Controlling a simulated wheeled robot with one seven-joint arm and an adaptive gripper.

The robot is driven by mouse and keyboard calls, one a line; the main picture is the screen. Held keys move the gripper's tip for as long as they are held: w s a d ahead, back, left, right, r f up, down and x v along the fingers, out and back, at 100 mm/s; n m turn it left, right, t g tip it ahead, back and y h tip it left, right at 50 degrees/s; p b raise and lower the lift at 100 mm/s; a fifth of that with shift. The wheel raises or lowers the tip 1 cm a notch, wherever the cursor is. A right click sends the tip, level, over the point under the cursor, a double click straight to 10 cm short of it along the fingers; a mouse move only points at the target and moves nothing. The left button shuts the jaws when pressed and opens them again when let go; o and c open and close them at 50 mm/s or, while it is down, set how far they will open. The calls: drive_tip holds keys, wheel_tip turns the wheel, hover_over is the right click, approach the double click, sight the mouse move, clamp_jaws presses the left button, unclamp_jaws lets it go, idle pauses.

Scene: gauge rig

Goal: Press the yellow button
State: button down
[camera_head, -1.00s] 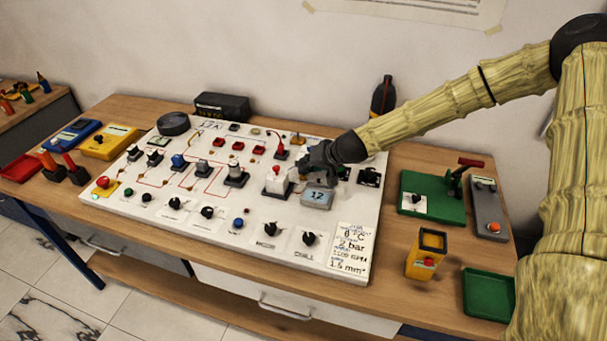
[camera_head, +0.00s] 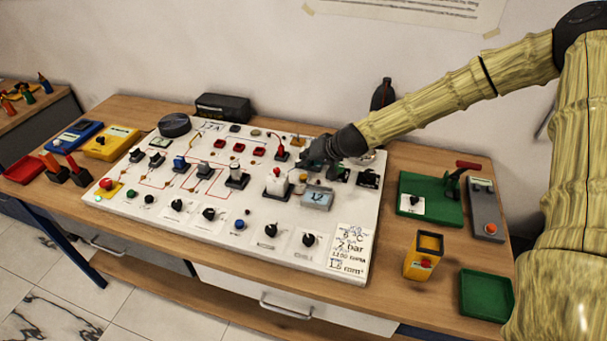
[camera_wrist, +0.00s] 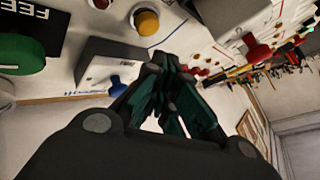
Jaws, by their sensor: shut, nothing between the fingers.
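The yellow button (camera_wrist: 146,21) shows in the wrist view as a round yellow-orange cap in a pale collar, near the top edge. My gripper (camera_wrist: 160,68) is shut and empty, with its dark fingertips together. The fingertips appear below the button in that picture, with a visible gap. In the head view my gripper (camera_head: 304,162) is over the back right part of the white panel (camera_head: 205,232), behind the small display box (camera_head: 317,198). The button is too small there to make out clearly.
A white block with a red knob (camera_head: 277,182) stands close to my gripper on the left. Several switches and knobs cover the panel. A green tray (camera_head: 487,295), a yellow box (camera_head: 424,256) and a green plate with a lever (camera_head: 433,207) lie to the right.

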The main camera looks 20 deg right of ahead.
drive_tip(key=shift+r+p, duration=1.05)
drive_tip(key=shift+r, duration=0.75)
